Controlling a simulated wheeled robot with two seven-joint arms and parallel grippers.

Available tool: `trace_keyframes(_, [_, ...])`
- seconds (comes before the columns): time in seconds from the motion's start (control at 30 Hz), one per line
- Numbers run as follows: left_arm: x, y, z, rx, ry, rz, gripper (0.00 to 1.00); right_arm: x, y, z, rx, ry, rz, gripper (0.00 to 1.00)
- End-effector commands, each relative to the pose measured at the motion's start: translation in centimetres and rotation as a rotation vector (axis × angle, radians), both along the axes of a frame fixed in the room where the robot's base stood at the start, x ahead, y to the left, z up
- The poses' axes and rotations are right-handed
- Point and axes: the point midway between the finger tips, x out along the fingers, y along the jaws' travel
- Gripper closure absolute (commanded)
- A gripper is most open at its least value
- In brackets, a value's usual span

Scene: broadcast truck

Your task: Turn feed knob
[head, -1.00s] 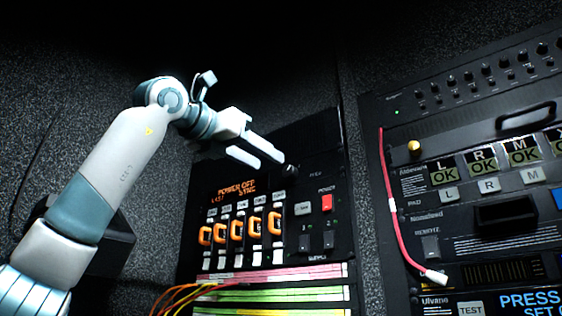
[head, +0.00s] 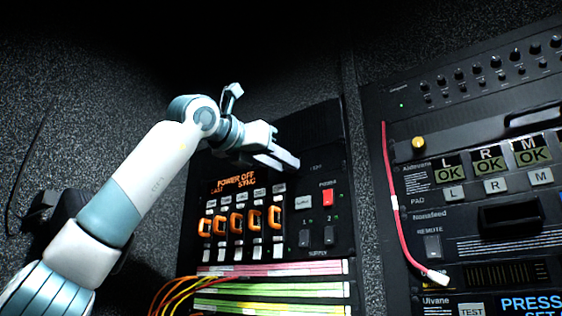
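My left gripper (head: 287,165) reaches in from the left to the upper part of the dark power panel (head: 335,140). Its two pale fingers lie close together, their tips at the spot beside a small, unreadable label where a dark round knob showed earlier. The fingers now cover that knob, so I cannot tell whether they touch or grip it. My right gripper is not in view.
Below the fingers are a "POWER OFF SYNC" display (head: 235,182), several orange-ringed switches (head: 274,217) and a red power switch (head: 328,197). A right-hand rack carries a yellow knob (head: 418,143) and a hanging pink cable (head: 396,207). Striped strips (head: 275,287) and loose cables lie lower.

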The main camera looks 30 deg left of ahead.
Motion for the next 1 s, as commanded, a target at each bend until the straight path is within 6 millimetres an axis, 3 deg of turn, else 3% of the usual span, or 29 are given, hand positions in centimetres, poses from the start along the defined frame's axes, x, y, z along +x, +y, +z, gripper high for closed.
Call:
trace_keyframes(0.07, [0.0, 0.0, 0.0, 0.0, 0.0, 0.0, 0.97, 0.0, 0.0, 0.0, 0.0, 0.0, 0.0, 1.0])
trace_keyframes(0.57, [-0.1, -0.1, -0.1, -0.075, 0.009, -0.001, 0.97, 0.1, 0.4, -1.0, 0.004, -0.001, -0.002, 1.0])
trace_keyframes(1.0, [-0.1, -0.2, -0.3, -0.392, 0.052, -0.001, 0.97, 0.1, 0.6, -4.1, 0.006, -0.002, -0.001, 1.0])
